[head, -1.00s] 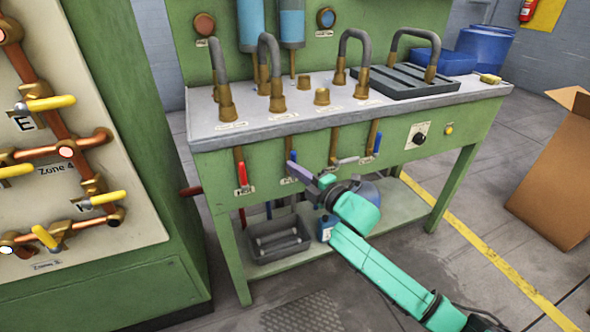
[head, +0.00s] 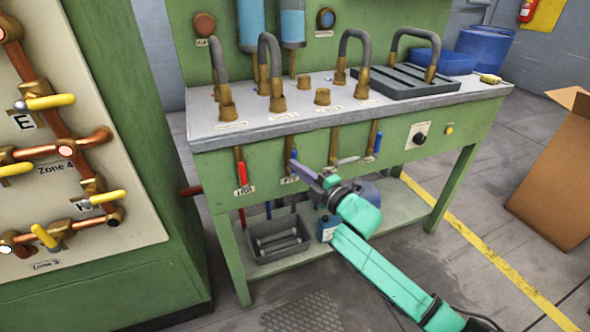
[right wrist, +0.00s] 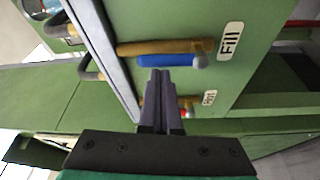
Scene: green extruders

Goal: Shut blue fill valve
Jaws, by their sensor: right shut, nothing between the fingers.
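The blue fill valve has a blue lever (right wrist: 172,60) beside its brass pipe (right wrist: 150,47), roughly in line with it, next to the "Fill" label (right wrist: 230,40) in the right wrist view. In the head view the blue lever (head: 294,155) hangs under the bench's front edge, partly hidden by my gripper. My right gripper (right wrist: 159,74) is shut and empty, its fingertips close beside the lever; I cannot tell if they touch. It also shows in the head view (head: 294,164). My left gripper is not in view.
A red lever (head: 242,174) is left of the fill valve. Another blue lever (head: 378,143) is to the right. The worktop (head: 300,118) overhangs the valves. A cardboard box (head: 555,185) is at right.

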